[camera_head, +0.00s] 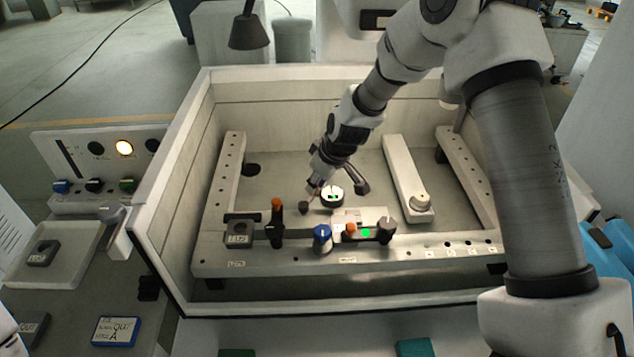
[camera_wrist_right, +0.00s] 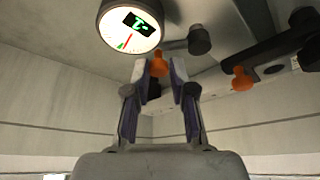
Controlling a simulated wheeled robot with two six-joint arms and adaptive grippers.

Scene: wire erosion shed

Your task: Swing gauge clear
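The gauge (camera_head: 332,195) is a round dial with a white face and a dark rim, inside the pale tank. It also shows at the top of the right wrist view (camera_wrist_right: 130,25), with a green readout and red needle. My right gripper (camera_head: 316,186) reaches down just left of the gauge. In the wrist view its two fingers (camera_wrist_right: 159,72) stand apart, with a small orange knob (camera_wrist_right: 158,66) between or just beyond their tips. I see no clear contact with it. A dark cylindrical end (camera_wrist_right: 199,40) shows beside the gauge. My left gripper is out of view.
A pale bar (camera_head: 407,175) lies right of the gauge. A white tray (camera_head: 75,270) sits outside, left. Tank walls surround the workspace.

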